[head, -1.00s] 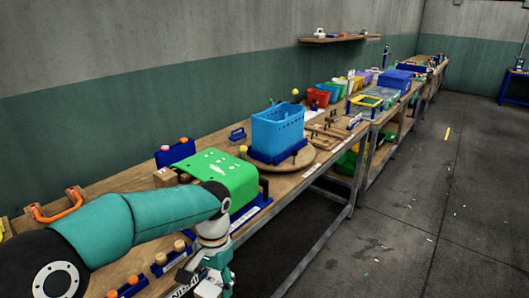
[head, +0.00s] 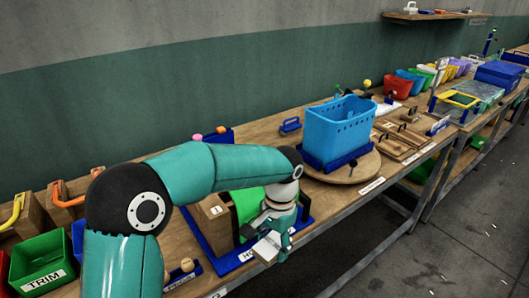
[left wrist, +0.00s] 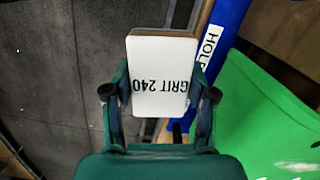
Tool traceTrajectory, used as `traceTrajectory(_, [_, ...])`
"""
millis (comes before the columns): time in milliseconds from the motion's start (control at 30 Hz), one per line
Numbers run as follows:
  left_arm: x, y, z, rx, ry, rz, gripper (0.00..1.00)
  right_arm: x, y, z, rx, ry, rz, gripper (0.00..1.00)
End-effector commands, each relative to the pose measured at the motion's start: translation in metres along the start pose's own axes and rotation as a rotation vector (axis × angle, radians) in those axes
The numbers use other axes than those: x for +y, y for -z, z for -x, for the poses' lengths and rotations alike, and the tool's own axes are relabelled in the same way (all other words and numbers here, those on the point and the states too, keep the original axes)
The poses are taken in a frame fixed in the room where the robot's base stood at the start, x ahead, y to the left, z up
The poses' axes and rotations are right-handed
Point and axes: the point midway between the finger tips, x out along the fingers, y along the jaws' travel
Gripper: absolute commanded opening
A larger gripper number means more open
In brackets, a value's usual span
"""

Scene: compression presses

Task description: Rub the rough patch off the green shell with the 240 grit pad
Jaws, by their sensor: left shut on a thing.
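My left gripper (left wrist: 160,110) is shut on the 240 grit pad (left wrist: 162,75), a white-faced block lettered GRIT 240 that fills the space between its fingers in the left wrist view. In the head view the gripper (head: 272,240) and the pad (head: 268,248) are at the bench's front edge. The green shell (left wrist: 270,120) lies to the right of the pad in the left wrist view, apart from it. My right gripper is not in view.
A blue holder (left wrist: 225,30) carries a label beside the shell. A blue basket (head: 338,130) stands on a round wooden turntable (head: 365,168) to the right. A green TRIM bin (head: 42,262) is at the left.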

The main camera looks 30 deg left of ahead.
Motion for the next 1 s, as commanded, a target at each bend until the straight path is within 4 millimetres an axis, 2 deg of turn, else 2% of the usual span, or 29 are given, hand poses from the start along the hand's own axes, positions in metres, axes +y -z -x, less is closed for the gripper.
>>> traceTrajectory(367, [0.004, 0.004, 0.006, 0.0, -0.001, 0.011, 0.28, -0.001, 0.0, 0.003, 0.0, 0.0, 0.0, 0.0])
traceTrajectory(567, [-0.015, -0.011, 0.039, 0.002, -0.024, 0.192, 0.28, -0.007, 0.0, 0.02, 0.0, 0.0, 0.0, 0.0])
traceTrajectory(1000, [-0.072, -0.051, 0.115, 0.0, -0.063, 0.512, 0.28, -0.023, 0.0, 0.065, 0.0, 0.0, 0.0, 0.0])
